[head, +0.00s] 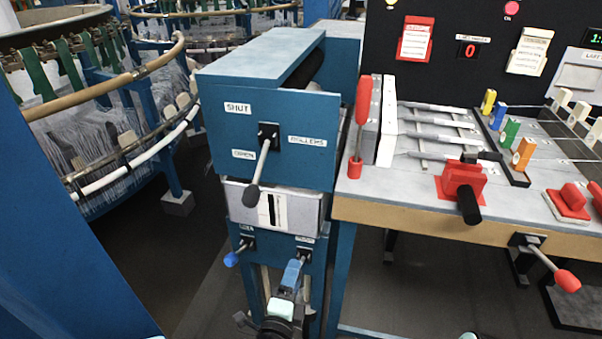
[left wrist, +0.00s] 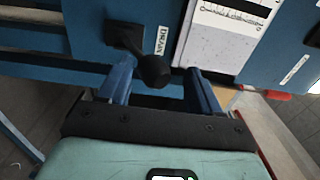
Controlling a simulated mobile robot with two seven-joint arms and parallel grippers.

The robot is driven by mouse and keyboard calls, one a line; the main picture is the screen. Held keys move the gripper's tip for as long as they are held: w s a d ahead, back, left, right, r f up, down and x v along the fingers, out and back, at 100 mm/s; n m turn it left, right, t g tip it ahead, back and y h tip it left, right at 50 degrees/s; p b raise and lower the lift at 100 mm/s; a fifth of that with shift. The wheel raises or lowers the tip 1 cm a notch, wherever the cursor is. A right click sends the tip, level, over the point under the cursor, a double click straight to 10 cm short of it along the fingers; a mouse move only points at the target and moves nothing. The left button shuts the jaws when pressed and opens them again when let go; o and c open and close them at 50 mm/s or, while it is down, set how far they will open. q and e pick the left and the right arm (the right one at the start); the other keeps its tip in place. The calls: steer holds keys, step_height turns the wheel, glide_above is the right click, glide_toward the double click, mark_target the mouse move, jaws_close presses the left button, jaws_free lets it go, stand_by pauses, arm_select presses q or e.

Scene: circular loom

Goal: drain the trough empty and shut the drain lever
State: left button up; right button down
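The trough (head: 301,212) is a pale box with a gauge slot on its front, below the blue roller housing. I cannot tell its water level. The drain lever (head: 304,258) is on the blue panel below the trough, at right. In the left wrist view its black ball knob (left wrist: 152,71) shows beside the DRAIN label. My left gripper (head: 294,271) is at this lever. Its blue fingers (left wrist: 157,84) stand open on either side of the knob, with gaps showing. In the head view the fingers hide the knob. My right gripper's fingers do not show.
A blue-knobbed lever (head: 231,259) sits left of the drain lever. The roller lever (head: 262,165) hangs above the trough. A bench (head: 400,205) with red-handled controls stands at right. The circular loom (head: 110,120) is at left. Open floor lies between loom and trough stand.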

arm_select(q)
steer(key=shift+f, duration=0.1)
steer(key=v, duration=0.8)
steer(key=shift+p, duration=0.3)
